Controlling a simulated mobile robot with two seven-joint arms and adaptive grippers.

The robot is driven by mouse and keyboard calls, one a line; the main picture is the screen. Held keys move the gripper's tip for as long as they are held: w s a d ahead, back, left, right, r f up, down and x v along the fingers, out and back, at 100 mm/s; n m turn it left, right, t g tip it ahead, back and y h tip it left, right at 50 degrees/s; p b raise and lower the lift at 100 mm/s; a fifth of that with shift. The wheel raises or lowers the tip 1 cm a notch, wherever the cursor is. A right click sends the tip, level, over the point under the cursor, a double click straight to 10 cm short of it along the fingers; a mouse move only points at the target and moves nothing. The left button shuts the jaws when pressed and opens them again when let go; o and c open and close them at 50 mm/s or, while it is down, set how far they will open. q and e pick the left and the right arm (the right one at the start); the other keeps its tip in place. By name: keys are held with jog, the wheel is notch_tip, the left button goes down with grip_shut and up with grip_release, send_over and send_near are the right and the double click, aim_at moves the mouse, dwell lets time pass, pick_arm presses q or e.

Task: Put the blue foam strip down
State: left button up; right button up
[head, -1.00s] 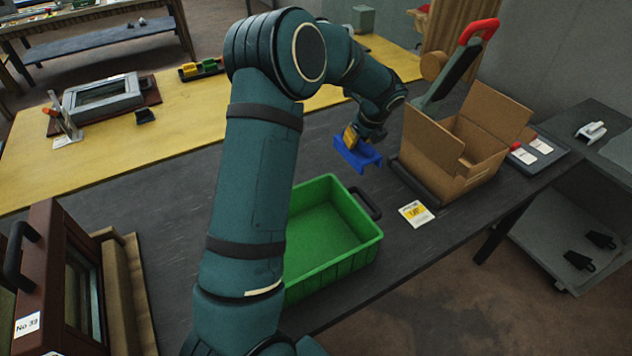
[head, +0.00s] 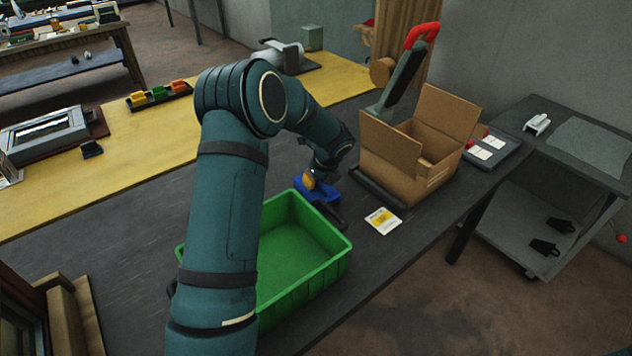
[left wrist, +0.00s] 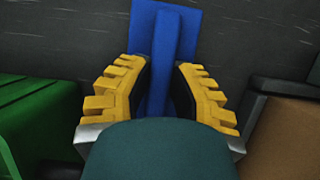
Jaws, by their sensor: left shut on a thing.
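The blue foam strip (head: 322,190) is in the head view between the green bin and the cardboard box. It also fills the upper middle of the left wrist view (left wrist: 176,30), with a raised rib along it. My left gripper (head: 312,181) has its yellow toothed fingers on both sides of the rib and is shut on it, seen closely in the left wrist view (left wrist: 166,85). The strip is at or just above the dark tabletop; I cannot tell whether it touches. My right gripper is not in view.
The green bin (head: 335,270) stands close at the left of the strip. The open cardboard box (head: 395,150) stands at its right, with a label card (head: 383,221) in front. Dark tabletop (head: 130,225) is clear at left.

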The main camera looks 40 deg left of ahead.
pick_arm(q)
jog(key=shift+r, duration=0.1)
jog(key=o, duration=0.8)
jog(key=p+v, duration=0.2)
jog(key=v, duration=1)
jog(key=shift+p, duration=0.35)
